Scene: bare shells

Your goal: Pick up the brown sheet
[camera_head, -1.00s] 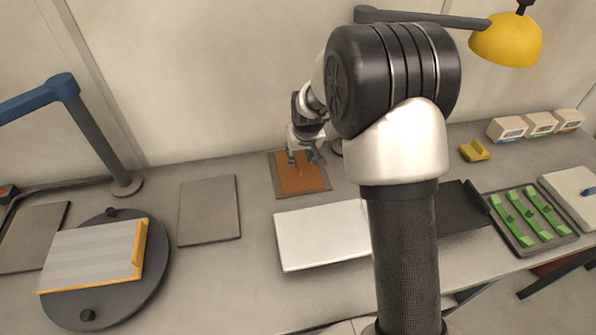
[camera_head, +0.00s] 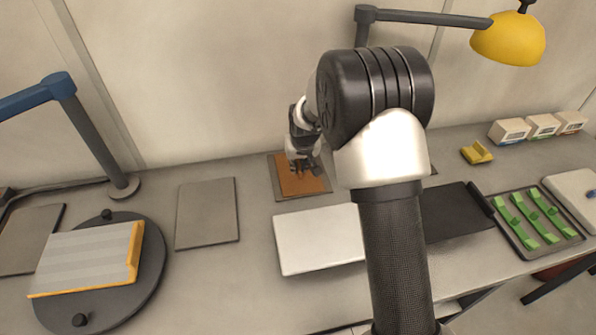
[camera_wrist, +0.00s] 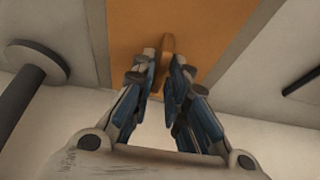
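The brown sheet (camera_head: 308,184) lies flat on a slightly larger grey-brown mat (camera_head: 275,184) near the wall at the back of the bench. It fills the upper middle of the wrist view (camera_wrist: 205,30) and has a small raised brown tab (camera_wrist: 168,44). My gripper (camera_head: 304,167) is over the sheet, pointing down. In the wrist view its fingertips (camera_wrist: 163,62) stand a little apart, one on each side of the tab's near end. A narrow gap shows beside the tab. The fingers hide part of the sheet, and contact with the tab is not clear.
A white panel (camera_head: 315,240) lies in front of the sheet, and a grey panel (camera_head: 207,212) lies to its left. A dark round turntable (camera_head: 95,302) holds a striped block (camera_head: 85,260). A yellow lamp (camera_head: 508,40) hangs at the upper right. A green-filled tray (camera_head: 510,232) sits right.

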